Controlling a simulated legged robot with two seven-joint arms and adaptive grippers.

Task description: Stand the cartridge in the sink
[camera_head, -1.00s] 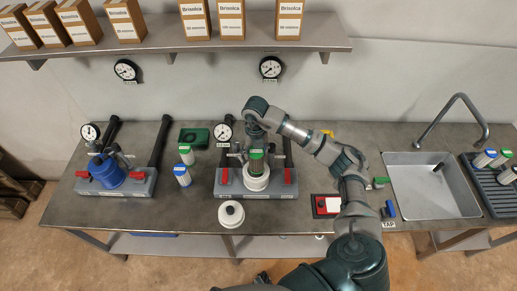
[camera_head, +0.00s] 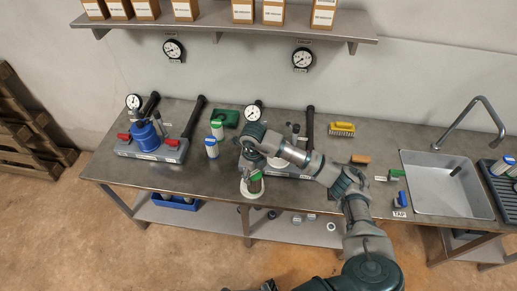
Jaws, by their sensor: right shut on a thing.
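My right gripper (camera_head: 253,163) is shut on the green-topped cartridge (camera_head: 254,184), near the front edge of the bench. The cartridge hangs roughly upright, with a white cap or ring behind and below it; whether they touch is unclear. The sink (camera_head: 440,195) is a grey basin at the right end of the bench, well away from the gripper. A small dark piece lies inside the sink, near its back. My left gripper cannot be made out.
My right arm crosses the bench between manifold and sink. A blue-topped housing (camera_head: 145,136) stands at left. A yellow brush (camera_head: 342,129) lies at the back. The tap (camera_head: 487,112) arches over the sink; a drying rack (camera_head: 502,186) is beside it.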

